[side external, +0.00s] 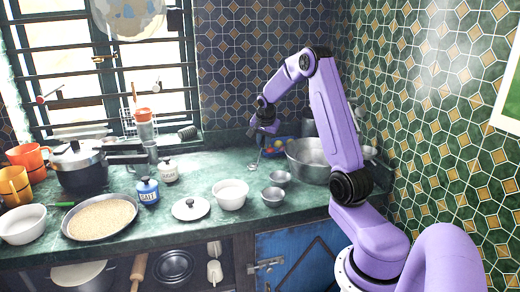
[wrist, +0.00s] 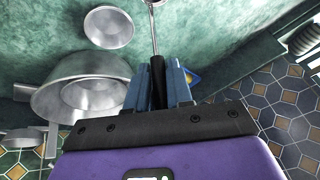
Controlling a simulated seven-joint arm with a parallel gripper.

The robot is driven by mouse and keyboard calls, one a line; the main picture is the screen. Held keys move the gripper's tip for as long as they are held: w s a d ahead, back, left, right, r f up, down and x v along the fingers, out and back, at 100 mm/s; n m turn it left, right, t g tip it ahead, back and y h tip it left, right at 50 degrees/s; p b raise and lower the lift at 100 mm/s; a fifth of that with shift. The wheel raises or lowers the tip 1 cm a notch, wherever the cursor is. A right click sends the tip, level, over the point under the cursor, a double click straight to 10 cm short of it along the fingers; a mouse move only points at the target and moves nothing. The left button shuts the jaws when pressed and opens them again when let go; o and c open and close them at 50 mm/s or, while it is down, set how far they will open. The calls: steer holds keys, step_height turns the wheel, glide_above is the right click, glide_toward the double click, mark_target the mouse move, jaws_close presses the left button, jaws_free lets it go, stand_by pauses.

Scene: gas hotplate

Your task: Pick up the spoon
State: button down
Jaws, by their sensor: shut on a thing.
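The spoon (wrist: 153,30) shows in the wrist view as a thin metal shaft with a dark handle; its far end is cut off by the top edge. My gripper (wrist: 158,70) is shut on the dark handle, with a blue finger on each side. In the side view my gripper (side external: 262,132) is at the back of the counter, near the wall, and the spoon (side external: 259,154) hangs down below it as a thin line. Whether its lower end touches the counter I cannot tell.
A large metal bowl (side external: 305,152) stands right of my gripper, with small metal bowls (side external: 273,196) in front. A white bowl (side external: 232,188), a lid (side external: 190,208) and jars (side external: 148,192) stand further left. The green counter (side external: 222,160) has clear room left of my gripper.

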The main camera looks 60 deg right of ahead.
steer(key=s+a+r, duration=0.4)
steer(key=s+a, duration=0.1)
steer(key=s, duration=0.1)
steer(key=w+a+f, duration=0.3)
steer(key=w+a, duration=0.6)
steer(key=w, duration=0.1)
step_height(320, 180, down, 9)
steer(key=shift+d+f, duration=0.15)
steer(key=shift+d, duration=0.05)
stand_by(0.5)
stand_by(0.8)
step_height(320, 180, up, 11)
steer(key=s+d, duration=0.1)
steer(key=d, duration=0.1)
steer(key=shift+d, duration=0.3)
stand_by(0.8)
steer(key=shift+s, duration=0.15)
stand_by(0.3)
